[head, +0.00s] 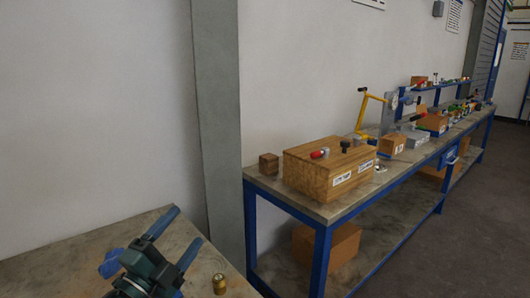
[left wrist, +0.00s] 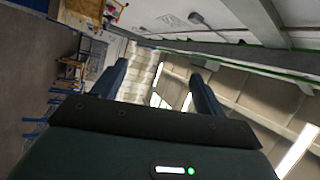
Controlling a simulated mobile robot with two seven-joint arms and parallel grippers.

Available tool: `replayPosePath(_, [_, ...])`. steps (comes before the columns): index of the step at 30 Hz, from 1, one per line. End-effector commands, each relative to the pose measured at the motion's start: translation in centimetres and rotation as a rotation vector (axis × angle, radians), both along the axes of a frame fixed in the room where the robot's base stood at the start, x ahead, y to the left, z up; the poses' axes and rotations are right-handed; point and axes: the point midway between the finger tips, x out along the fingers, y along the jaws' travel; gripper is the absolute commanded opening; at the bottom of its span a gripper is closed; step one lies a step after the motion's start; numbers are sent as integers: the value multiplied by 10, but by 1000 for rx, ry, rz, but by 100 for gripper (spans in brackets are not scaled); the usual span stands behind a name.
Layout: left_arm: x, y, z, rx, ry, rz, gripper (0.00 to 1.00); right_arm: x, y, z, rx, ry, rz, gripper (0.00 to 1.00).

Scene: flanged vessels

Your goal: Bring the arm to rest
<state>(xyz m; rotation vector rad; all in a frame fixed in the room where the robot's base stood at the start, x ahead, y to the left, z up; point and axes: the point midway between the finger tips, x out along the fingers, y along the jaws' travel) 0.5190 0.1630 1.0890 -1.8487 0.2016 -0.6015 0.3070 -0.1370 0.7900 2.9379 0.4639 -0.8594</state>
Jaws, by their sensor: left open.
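My left gripper (head: 176,238) is at the lower left of the head view, raised over the near grey table (head: 120,233). Its two blue fingers are spread apart with nothing between them. In the left wrist view the same gripper (left wrist: 160,88) shows both fingers wide apart, with only the distant room behind them. A small brass-coloured piece (head: 219,285) stands on the near table to the right of the gripper. My right gripper is in neither view.
A long blue-framed bench (head: 322,212) runs along the wall. It bears a wooden box (head: 318,172), a small dark block (head: 268,164) and cardboard boxes. A grey pillar (head: 217,120) stands between table and bench. The near table's left part looks clear.

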Motion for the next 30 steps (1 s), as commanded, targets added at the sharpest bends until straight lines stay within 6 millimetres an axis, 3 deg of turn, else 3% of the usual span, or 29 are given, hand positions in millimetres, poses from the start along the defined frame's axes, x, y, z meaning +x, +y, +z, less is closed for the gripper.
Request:
replayPosePath(4, [-22, 44, -52, -356, 301, 276, 72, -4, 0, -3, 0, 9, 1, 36])
replayPosePath(6, [-42, 62, -90, -489, 481, 406, 72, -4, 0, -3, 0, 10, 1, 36])
replayPosePath(9, [-83, 75, -144, -632, 750, 568, 72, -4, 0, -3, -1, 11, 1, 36])
replayPosePath(13, [-134, 76, -190, -725, 1020, 697, 72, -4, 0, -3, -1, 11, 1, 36])
replayPosePath(19, [-197, 67, -226, -784, 1312, 801, 72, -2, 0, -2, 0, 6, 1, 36])
replayPosePath(27, [-270, 48, -247, -810, 1628, 878, 72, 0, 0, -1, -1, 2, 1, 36])
replayPosePath(28, [-278, 46, -248, -811, 1662, 881, 72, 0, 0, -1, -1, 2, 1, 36])
replayPosePath(30, [-272, 43, -253, -816, 1646, 855, 72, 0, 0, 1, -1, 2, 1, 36])
